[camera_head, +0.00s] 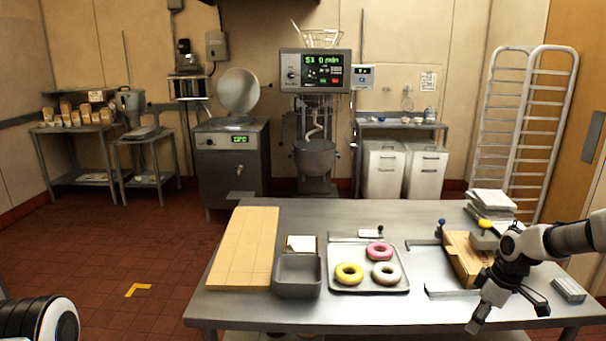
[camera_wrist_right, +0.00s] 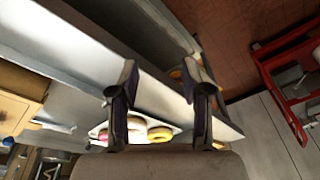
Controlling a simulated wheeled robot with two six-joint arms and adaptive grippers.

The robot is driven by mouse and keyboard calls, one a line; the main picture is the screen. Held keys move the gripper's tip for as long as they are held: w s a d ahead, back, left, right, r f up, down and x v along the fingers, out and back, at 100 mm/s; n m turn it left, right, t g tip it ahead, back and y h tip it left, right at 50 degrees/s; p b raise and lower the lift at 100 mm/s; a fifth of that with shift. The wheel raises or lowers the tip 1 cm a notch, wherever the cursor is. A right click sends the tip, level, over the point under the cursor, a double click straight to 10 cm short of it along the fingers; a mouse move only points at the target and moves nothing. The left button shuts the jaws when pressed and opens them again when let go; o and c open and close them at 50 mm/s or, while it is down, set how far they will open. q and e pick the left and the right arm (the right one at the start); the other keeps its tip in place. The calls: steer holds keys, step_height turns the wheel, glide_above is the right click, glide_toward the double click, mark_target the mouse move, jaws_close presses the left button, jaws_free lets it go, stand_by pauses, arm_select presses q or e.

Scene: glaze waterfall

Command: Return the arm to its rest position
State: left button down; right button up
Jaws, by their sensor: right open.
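My right gripper (camera_head: 508,305) hangs over the front right part of the steel table (camera_head: 400,308). Its fingers are spread and nothing is between them. In the right wrist view the two fingers (camera_wrist_right: 160,85) also stand apart and empty. Part of my left arm shows at the lower left edge of the head view, but its gripper is out of the picture.
A tray (camera_head: 340,287) with a yellow donut (camera_head: 349,274), a pink donut (camera_head: 379,251) and a white donut (camera_head: 386,274) lies left of my right gripper. A wooden block (camera_head: 462,262) stands close behind it. A grey bin (camera_head: 297,280) and a tan board (camera_head: 243,250) are further left.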

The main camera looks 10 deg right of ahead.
steer(key=s+a+f+n+g, duration=0.2)
steer(key=s+a+f+g, duration=0.3)
steer(key=s+a+f, duration=1.3)
steer(key=s+a+f+m+t+h+b, duration=0.1)
steer(key=s+a+f+m, duration=0.25)
steer(key=s, duration=0.35)
steer(key=s+a+f+m, duration=0.3)
steer(key=s+a, duration=0.2)
steer(key=s, duration=0.3)
steer(key=w+m+t, duration=0.1)
steer(key=w+m, duration=0.1)
steer(key=w+m+t, duration=0.1)
steer(key=w, duration=0.1)
steer(key=shift+d+r+t+h, duration=0.15)
steer(key=shift+d+t+h, duration=0.15)
steer(key=shift+d, duration=0.1)
